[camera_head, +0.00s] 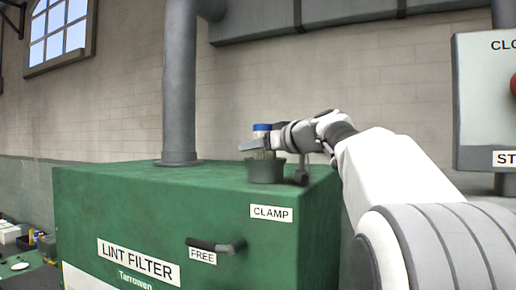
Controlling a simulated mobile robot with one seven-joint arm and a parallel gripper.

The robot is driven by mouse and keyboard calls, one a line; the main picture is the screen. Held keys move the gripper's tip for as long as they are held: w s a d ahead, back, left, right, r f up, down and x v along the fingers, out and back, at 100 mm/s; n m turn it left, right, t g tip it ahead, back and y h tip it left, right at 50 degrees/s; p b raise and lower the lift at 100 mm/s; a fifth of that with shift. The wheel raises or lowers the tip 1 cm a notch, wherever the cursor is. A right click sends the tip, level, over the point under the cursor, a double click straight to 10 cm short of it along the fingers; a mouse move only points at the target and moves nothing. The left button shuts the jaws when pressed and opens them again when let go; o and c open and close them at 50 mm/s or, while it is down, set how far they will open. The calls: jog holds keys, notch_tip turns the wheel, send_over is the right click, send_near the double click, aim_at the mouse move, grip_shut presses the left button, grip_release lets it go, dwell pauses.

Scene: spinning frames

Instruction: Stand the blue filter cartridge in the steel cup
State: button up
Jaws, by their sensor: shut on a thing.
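The filter cartridge (262,128) shows a blue cap and a pale body, and it looks upright. My gripper (258,144) reaches in from the right and is shut on it just below the cap. The steel cup (265,172) is a dark grey pot on top of the green lint filter housing. The cartridge is directly above the cup in the picture. Its lower end is hidden by the gripper and the cup's rim, so I cannot tell whether it is inside the cup or behind the rim.
The green housing (130,205) has a CLAMP label and a black handle (215,245) by a FREE label. A small dark knob (301,177) stands right of the cup. A grey pipe (180,80) rises at left. A grey control box (485,100) is at right.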

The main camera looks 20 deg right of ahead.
jog(key=shift+f+b, duration=0.15)
jog(key=shift+b, duration=0.15)
jog(key=o, duration=1.5)
jog(key=shift+r+p, duration=0.35)
jog(key=shift+p, duration=0.1)
jog(key=b+v, duration=0.2)
jog(key=v, duration=0.4)
jog(key=b+v, duration=0.1)
jog(key=v, duration=0.5)
jog(key=shift+f+b, duration=0.2)
jog(key=shift+b, duration=0.2)
jog(key=shift+r, duration=0.1)
